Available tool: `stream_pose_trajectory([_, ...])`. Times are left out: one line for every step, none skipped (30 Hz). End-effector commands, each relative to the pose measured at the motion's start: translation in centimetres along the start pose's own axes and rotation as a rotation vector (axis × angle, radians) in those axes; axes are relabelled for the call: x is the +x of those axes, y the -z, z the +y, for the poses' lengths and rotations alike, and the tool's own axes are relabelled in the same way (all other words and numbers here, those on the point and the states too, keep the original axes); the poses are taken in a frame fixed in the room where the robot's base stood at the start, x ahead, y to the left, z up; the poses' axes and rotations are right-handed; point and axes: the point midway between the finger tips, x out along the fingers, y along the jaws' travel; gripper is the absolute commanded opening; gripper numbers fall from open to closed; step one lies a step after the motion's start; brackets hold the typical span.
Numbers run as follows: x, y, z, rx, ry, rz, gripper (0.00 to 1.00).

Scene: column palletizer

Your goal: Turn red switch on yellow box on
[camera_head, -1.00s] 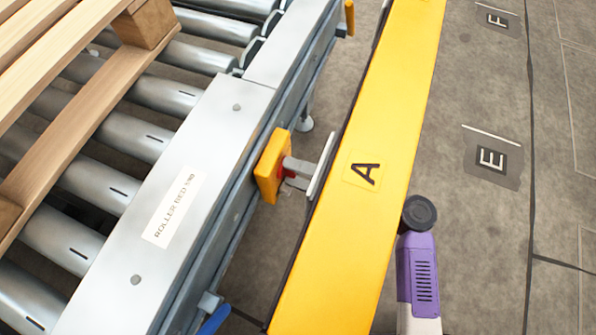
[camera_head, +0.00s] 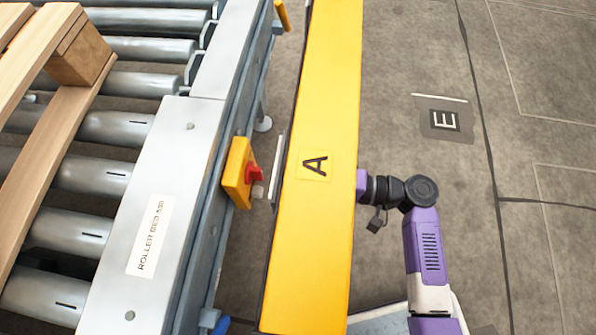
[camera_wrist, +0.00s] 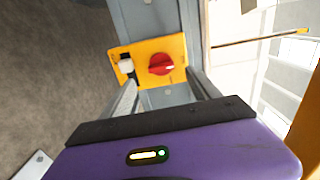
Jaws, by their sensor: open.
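The yellow box (camera_head: 237,174) is fixed to the side of the roller bed. Its red switch (camera_head: 254,174) faces the yellow beam. In the wrist view the yellow box (camera_wrist: 147,50) shows face-on, with the red rotary switch (camera_wrist: 161,64) ahead of and between my open fingers. The knob's ridge lies roughly level in that picture, with a pale mark at its right end. My gripper (camera_wrist: 163,90) is empty, and its fingers appear short of the knob. In the head view the beam hides most of my gripper; a small grey piece near the switch may be a fingertip.
The yellow beam (camera_head: 315,230) marked A crosses above my wrist, between the box and my purple arm. The roller bed (camera_head: 160,190) carries a wooden pallet (camera_head: 60,125). A white knob (camera_wrist: 126,66) sits beside the red switch. Open floor lies to the right.

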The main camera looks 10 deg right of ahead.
Motion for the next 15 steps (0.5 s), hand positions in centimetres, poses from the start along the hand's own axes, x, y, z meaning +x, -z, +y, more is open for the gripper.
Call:
stream_pose_trajectory([0.0,0.0,0.0,0.000,0.000,0.000,0.71])
stream_pose_trajectory([0.0,0.0,0.0,0.000,0.000,0.000,0.71])
stream_pose_trajectory([0.0,0.0,0.0,0.000,0.000,0.000,0.71])
stream_pose_trajectory([0.0,0.0,0.0,0.000,0.000,0.000,0.71])
stream_pose_trajectory([0.0,0.0,0.0,0.000,0.000,0.000,0.71])
stream_pose_trajectory([0.0,0.0,0.0,0.000,0.000,0.000,0.71])
stream_pose_trajectory([0.0,0.0,0.0,0.000,0.000,-0.001,0.71])
stream_pose_trajectory([0.0,0.0,0.0,0.000,0.000,-0.001,0.71])
stream_pose_trajectory([0.0,0.1,0.0,0.001,0.000,0.003,0.71])
stream_pose_trajectory([0.0,0.3,0.0,0.002,-0.001,0.010,0.71])
stream_pose_trajectory([0.0,0.6,0.1,0.003,-0.004,0.022,0.71])
stream_pose_trajectory([0.0,1.2,0.3,0.003,-0.015,0.047,0.71])
stream_pose_trajectory([0.0,1.8,0.7,0.001,-0.032,0.073,0.71])
stream_pose_trajectory([-0.1,2.6,1.0,-0.007,-0.055,0.103,0.71])
stream_pose_trajectory([-0.3,3.8,1.4,-0.025,-0.092,0.151,0.71])
